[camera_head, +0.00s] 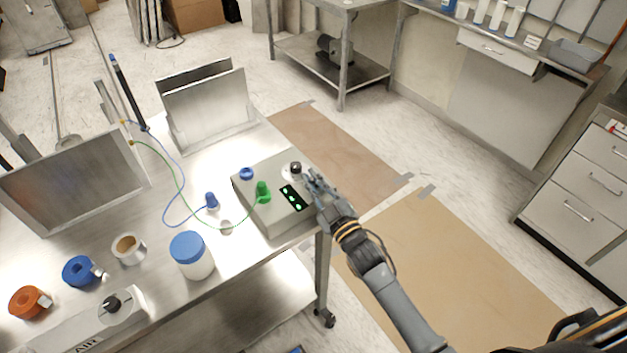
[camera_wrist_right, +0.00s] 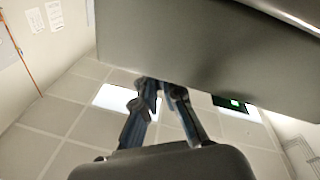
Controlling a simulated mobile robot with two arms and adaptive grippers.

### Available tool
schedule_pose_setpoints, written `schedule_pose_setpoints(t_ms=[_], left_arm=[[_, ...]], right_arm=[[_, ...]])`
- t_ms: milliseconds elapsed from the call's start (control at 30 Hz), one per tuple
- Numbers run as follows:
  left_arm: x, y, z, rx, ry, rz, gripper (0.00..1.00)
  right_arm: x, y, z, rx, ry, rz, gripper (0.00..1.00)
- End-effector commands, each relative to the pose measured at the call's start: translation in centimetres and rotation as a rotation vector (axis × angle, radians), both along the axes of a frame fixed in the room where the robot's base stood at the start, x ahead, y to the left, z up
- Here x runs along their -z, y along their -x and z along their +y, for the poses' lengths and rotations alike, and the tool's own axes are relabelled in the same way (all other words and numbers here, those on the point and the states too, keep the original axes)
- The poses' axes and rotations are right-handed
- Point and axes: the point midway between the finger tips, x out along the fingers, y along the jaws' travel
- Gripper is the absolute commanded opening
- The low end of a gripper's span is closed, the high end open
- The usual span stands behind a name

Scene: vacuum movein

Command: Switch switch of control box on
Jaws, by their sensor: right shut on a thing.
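The grey control box (camera_head: 270,215) sits at the right edge of the steel table. Its top has a green plug (camera_head: 263,192), a blue cap (camera_head: 246,174), a black display with green lights (camera_head: 291,197) and a black knob-like switch (camera_head: 295,168). My right gripper (camera_head: 311,180) is at the box's right edge, at the switch. In the right wrist view its fingers (camera_wrist_right: 160,85) come close together below a grey surface; their tips' contact is not clear. My left gripper is not in view.
A white jar with a blue lid (camera_head: 192,258), tape rolls (camera_head: 78,270) and an AIR box (camera_head: 95,325) are on the table (camera_head: 150,210). Blue and green cables cross it. Metal holders stand behind. Floor right of the table is open, with brown mats (camera_head: 430,260).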

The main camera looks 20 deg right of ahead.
Motion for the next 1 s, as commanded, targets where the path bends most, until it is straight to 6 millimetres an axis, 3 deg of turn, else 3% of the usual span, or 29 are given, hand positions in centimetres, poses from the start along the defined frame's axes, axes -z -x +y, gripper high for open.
schedule_pose_setpoints(t_ms=[133, 167, 200, 267, 667, 1000], left_arm=[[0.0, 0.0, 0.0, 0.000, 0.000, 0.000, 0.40], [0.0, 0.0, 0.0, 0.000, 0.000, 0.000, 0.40], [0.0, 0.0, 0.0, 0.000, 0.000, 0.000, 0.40], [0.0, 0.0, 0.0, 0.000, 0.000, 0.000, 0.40], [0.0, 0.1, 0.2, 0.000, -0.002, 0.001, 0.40], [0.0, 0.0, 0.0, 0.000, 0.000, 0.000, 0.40]], right_arm=[[0.3, 0.1, 0.0, 0.000, 0.001, 0.006, 0.00], [0.3, 0.1, 0.0, 0.000, 0.001, 0.006, 0.14], [0.3, 0.1, 0.0, 0.000, 0.000, 0.006, 0.23], [0.3, 0.1, 0.0, -0.001, 0.000, 0.005, 0.30], [-0.7, 0.0, 0.0, -0.001, 0.001, 0.002, 0.30], [-7.2, 0.1, 0.0, -0.001, 0.001, -0.003, 0.30]])
